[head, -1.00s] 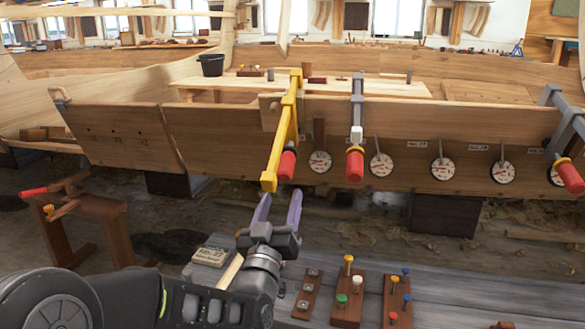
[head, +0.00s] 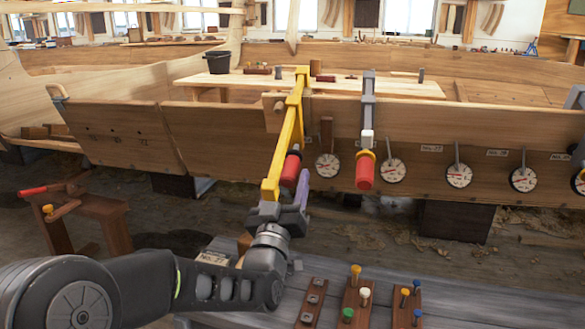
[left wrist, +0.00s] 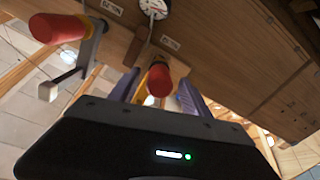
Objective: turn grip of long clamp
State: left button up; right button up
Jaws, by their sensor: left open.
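The long clamp (head: 285,130) is yellow and hangs over the plank edge of the hull, its bar slanting down towards me. Its red grip (head: 291,170) shows at its lower end, partly hidden by the bar. My left gripper (head: 290,192) is open, just below and around the lower end of the clamp. In the left wrist view the red grip (left wrist: 158,78) stands between the two purple fingers (left wrist: 158,88), with gaps visible on both sides. In the head view one finger is mostly hidden behind the yellow bar. My right gripper is not in view.
A grey clamp (head: 368,110) with a red grip (head: 365,172) hangs to the right. Several round dials (head: 393,171) line the plank. A bench (head: 240,310) with pegged wooden blocks lies below my arm. A wooden sawhorse (head: 85,210) stands at left.

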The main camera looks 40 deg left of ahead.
aim_at(292, 167)
pick_arm(q)
jog(key=x, duration=0.4)
jog(key=shift+w+a+r, duration=0.15)
jog(key=shift+w, duration=0.2)
jog(key=shift+c, duration=0.3)
grip_shut()
